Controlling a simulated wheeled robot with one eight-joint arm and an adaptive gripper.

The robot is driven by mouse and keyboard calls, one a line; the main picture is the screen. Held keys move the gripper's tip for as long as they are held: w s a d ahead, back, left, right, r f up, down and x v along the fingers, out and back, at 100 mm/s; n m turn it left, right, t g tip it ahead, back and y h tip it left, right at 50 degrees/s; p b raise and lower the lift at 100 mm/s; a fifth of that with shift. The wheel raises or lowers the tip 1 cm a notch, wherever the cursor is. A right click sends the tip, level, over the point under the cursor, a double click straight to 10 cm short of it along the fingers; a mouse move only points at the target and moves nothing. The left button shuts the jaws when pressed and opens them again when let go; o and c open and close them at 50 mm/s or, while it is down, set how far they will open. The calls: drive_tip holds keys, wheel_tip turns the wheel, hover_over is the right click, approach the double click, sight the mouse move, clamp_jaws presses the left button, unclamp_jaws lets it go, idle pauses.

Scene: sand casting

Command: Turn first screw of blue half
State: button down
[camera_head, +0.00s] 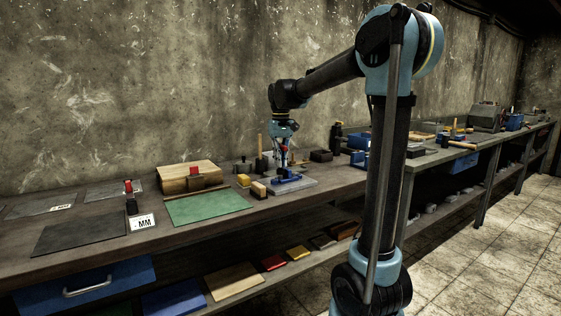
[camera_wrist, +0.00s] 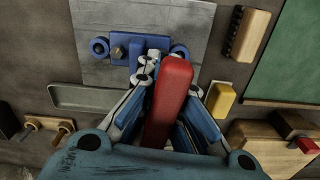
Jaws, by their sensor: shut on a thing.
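The blue half (camera_wrist: 126,40) lies on a grey plate (camera_wrist: 200,25), with a ring-shaped lug at each end. A brassy screw head (camera_wrist: 117,52) shows on its left part in the wrist view. In the head view the blue half (camera_head: 287,180) sits on the bench under my arm. My gripper (camera_wrist: 160,68) is shut on a red-handled tool (camera_wrist: 168,105), just over the near edge of the blue half. The tool's tip is hidden, so I cannot tell whether it touches a screw. The gripper (camera_head: 284,160) points straight down in the head view.
A yellow block (camera_wrist: 222,100), a wooden brush (camera_wrist: 248,33) and a green mat (camera_wrist: 285,55) lie right of the plate in the wrist view. A grey tray (camera_wrist: 85,97) lies to the left. A wooden box (camera_head: 188,178) stands farther left in the head view.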

sight(281, 144)
drive_tip(key=shift+f, duration=0.9)
drive_tip(key=c, duration=1.7)
unclamp_jaws()
wheel_tip(281, 144, up, 12)
drive_tip(key=shift+f, duration=0.1)
